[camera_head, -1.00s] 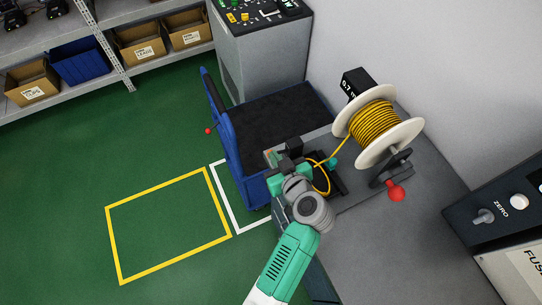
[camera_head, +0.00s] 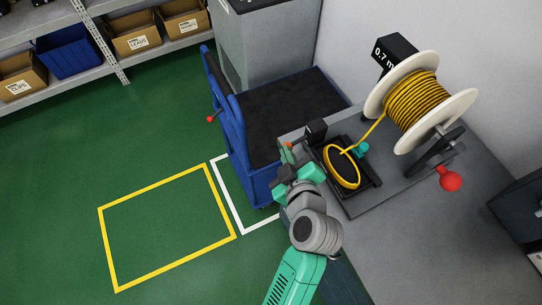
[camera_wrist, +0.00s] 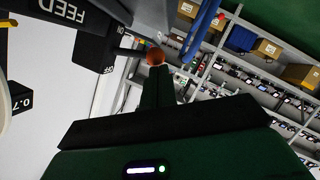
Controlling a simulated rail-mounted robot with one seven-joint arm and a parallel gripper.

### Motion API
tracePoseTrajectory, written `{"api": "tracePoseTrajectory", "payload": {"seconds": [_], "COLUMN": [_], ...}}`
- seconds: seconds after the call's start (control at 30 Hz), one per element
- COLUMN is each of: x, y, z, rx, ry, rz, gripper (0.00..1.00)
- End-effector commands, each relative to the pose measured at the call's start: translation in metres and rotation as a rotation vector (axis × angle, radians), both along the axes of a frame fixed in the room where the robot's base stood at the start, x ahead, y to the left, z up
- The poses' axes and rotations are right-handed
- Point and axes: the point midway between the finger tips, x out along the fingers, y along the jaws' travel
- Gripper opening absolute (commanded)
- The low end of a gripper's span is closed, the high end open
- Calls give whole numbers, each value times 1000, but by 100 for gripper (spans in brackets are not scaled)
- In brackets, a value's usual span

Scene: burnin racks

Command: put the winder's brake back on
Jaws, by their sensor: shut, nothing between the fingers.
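The winder (camera_head: 368,185) is a black flat unit on the grey bench with a ring of yellow cable on it and a teal part (camera_head: 360,149) at its far side. A small orange-red knob (camera_head: 288,146) shows at its left end, by my gripper. My gripper (camera_head: 289,163) is shut and empty, left of the winder. In the wrist view its fingers (camera_wrist: 157,88) are together, and the orange-red ball knob (camera_wrist: 155,56) shows just past their tips, beside a black part marked FEED (camera_wrist: 62,10). I cannot tell whether they touch. Which part is the brake is not labelled.
A white reel of yellow cable (camera_head: 415,100) stands on the bench, its cable running to the winder. A red ball (camera_head: 449,178) sits on a lever by the reel. A black display (camera_head: 394,50) reads 0.7 m. A blue cart (camera_head: 229,115) stands behind the bench's left side.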

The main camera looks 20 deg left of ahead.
Motion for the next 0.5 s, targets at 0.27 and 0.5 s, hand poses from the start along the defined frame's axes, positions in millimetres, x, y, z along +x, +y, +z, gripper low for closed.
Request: {"api": "tracePoseTrajectory", "payload": {"seconds": [0.27,0.5], "x": [0,0], "y": [1,1], "z": [2,13], "rx": [0,0], "ry": [0,0], "rz": [2,3], "gripper": [0,0]}}
